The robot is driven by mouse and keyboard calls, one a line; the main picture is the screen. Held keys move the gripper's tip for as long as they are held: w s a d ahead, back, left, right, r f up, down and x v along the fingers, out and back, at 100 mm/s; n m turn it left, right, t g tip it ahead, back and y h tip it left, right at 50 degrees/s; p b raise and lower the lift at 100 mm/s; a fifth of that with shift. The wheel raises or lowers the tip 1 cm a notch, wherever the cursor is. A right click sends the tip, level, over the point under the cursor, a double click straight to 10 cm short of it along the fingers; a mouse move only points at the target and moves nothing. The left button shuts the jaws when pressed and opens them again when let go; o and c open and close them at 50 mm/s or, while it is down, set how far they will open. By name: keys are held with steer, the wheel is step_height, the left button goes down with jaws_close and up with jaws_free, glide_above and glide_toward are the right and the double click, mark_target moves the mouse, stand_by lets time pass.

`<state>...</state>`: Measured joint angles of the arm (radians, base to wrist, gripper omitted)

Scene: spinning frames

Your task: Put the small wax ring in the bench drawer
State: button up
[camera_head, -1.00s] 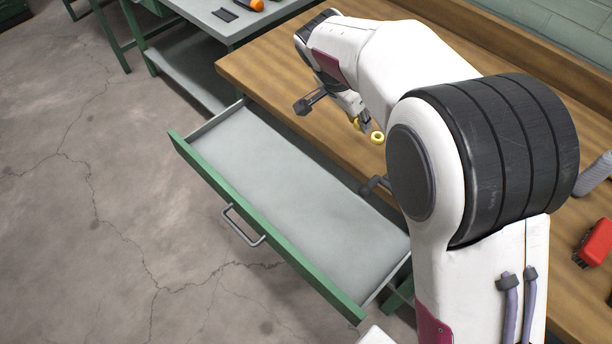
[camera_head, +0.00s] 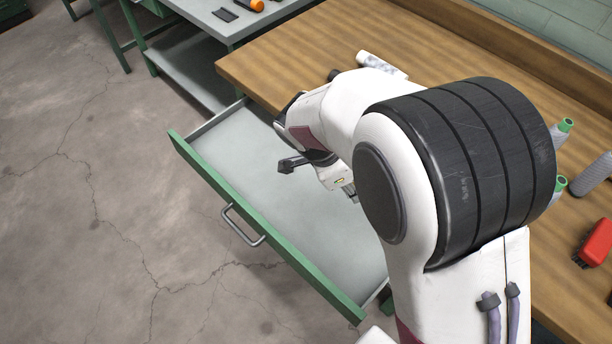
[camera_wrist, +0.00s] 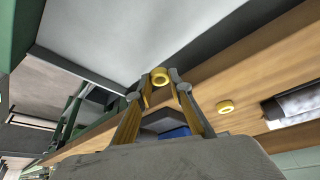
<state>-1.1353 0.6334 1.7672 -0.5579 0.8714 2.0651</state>
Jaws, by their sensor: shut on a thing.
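A yellow wax ring (camera_wrist: 160,76) is between the fingertips of my gripper (camera_wrist: 161,84), which is shut on it, in the wrist view. A second yellow ring (camera_wrist: 225,107) lies on the wooden bench top. The bench drawer (camera_head: 232,160) is pulled out, with a green front and a bare grey floor where it shows. Its grey floor also shows in the wrist view (camera_wrist: 130,35), past the held ring. In the head view my gripper (camera_head: 350,194) is over the drawer's right part, and my arm hides its fingertips and both rings.
A white and grey cylinder (camera_head: 381,65) lies on the bench (camera_head: 300,60). Green-topped spools (camera_head: 564,126), a grey cylinder (camera_head: 592,176) and a red brush (camera_head: 596,243) are at the right. A grey side table (camera_head: 225,22) stands at the upper left. The drawer's left part is free.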

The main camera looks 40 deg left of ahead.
mark_target(354, 215)
steer(key=shift+s+d+f, duration=0.2)
steer(key=shift+d+f, duration=0.05)
steer(key=shift+d, duration=0.25)
steer(key=shift+f, duration=2)
steer(key=shift+f, duration=2.05)
steer(key=o, duration=0.7)
steer(key=shift+f, duration=0.1)
